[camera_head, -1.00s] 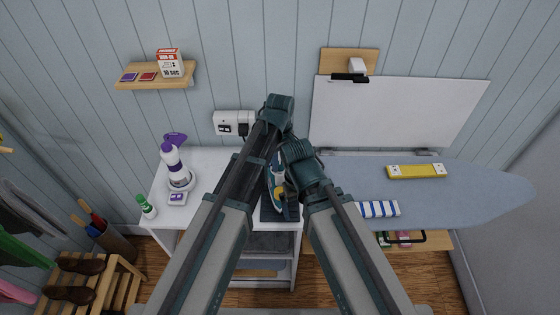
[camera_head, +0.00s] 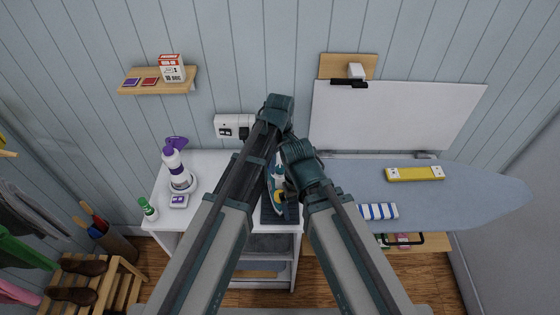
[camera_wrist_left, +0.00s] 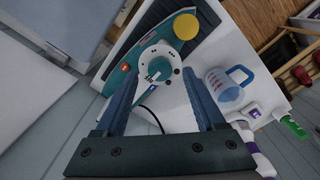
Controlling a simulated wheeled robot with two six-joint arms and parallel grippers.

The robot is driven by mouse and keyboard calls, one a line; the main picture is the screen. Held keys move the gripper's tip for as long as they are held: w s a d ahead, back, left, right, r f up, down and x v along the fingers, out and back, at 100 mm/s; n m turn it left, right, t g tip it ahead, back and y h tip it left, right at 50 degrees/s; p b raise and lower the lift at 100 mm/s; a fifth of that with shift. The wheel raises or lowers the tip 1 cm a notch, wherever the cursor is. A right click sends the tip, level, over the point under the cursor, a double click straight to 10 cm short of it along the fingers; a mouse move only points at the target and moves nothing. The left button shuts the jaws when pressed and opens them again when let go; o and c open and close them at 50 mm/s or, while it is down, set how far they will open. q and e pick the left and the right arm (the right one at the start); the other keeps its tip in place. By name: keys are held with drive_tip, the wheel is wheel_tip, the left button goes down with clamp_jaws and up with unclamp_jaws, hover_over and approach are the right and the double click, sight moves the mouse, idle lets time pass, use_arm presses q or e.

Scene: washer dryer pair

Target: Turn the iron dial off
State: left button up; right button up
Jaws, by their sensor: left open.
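The teal and white iron (camera_head: 278,189) stands on a dark mat (camera_head: 268,214) on the white counter, partly hidden behind my arms. In the left wrist view the iron (camera_wrist_left: 122,80) shows with a round white dial (camera_wrist_left: 155,64), a red button and a yellow cap. The dial lies between and just beyond my left fingertips. My left gripper (camera_wrist_left: 161,76) is open, its two fingers apart with nothing between them. In the head view my left gripper (camera_head: 291,189) is a small dark shape beside the iron. I cannot tell whether it touches the dial. My right gripper is not visible.
A white and purple bottle (camera_head: 177,170) and a green-capped bottle (camera_head: 148,209) stand at the counter's left. A measuring jug (camera_wrist_left: 227,86) shows beside the iron. A wall outlet (camera_head: 234,126) is behind. The ironing board (camera_head: 455,190) extends right, carrying a yellow item (camera_head: 415,174).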

sight(280, 168)
use_arm(q)
wheel_tip(280, 168, up, 12)
drive_tip(key=p, duration=1.1)
drive_tip(key=shift+f, duration=0.1)
wheel_tip(280, 168, down, 13)
drive_tip(key=b, duration=1.3)
drive_tip(key=shift+f, duration=0.15)
